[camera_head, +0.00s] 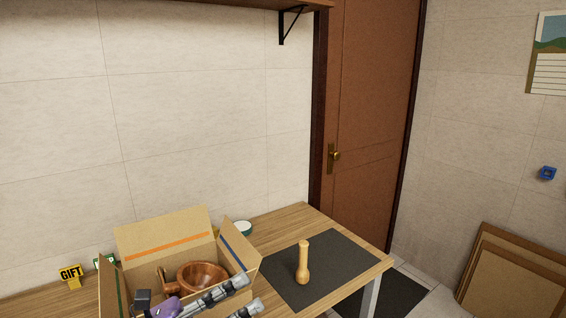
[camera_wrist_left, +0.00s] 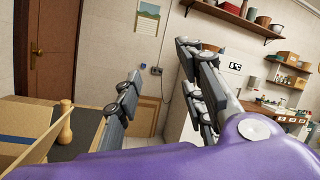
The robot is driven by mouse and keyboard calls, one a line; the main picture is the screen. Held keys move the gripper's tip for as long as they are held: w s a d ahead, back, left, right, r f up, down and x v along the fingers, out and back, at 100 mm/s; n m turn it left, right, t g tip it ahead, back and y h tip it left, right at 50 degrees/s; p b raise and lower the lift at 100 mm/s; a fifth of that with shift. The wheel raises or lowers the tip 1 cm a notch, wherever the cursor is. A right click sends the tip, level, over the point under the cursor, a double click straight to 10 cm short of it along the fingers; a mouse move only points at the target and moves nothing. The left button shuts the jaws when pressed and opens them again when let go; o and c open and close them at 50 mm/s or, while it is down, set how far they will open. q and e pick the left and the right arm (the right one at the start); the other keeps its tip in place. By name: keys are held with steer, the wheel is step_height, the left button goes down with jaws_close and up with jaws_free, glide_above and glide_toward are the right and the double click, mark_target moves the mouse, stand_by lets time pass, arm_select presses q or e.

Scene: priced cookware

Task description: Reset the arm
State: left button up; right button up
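My left gripper (camera_head: 246,291) reaches in at the bottom of the head view, in front of the open cardboard box (camera_head: 165,231). Its two fingers point right and stand apart. My right gripper is in neither view.
A brown bowl (camera_head: 203,277) sits in the box. A wooden pestle-like piece (camera_head: 303,265) stands upright on a dark mat (camera_head: 340,258) on the wooden table (camera_head: 290,225). A yellow GIFT sign (camera_head: 71,275) stands left of the box. The mat is otherwise clear.

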arm_select(q)
steer(key=s+a+f+n+t+y, duration=0.1)
steer(key=a+f+n+t+y, duration=0.35)
steer(key=f+n+y, duration=0.6)
steer(key=s+a+f+n+t+y, duration=0.25)
steer(key=a+f+n+y, duration=0.3)
steer(key=f+n, duration=1.05)
steer(key=s+a+f+n+g+y+b, duration=0.1)
steer(key=s+f+n+g+y, duration=0.2)
steer(key=s+f+n+g, duration=0.5)
steer(key=s+f+n, duration=0.8)
steer(key=s+f, duration=0.2)
steer(key=s, duration=0.1)
steer(key=shift+s+a+n, duration=0.3)
steer(key=shift+s+n, duration=0.05)
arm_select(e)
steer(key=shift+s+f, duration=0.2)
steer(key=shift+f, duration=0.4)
arm_select(q)
steer(key=shift+r, duration=0.1)
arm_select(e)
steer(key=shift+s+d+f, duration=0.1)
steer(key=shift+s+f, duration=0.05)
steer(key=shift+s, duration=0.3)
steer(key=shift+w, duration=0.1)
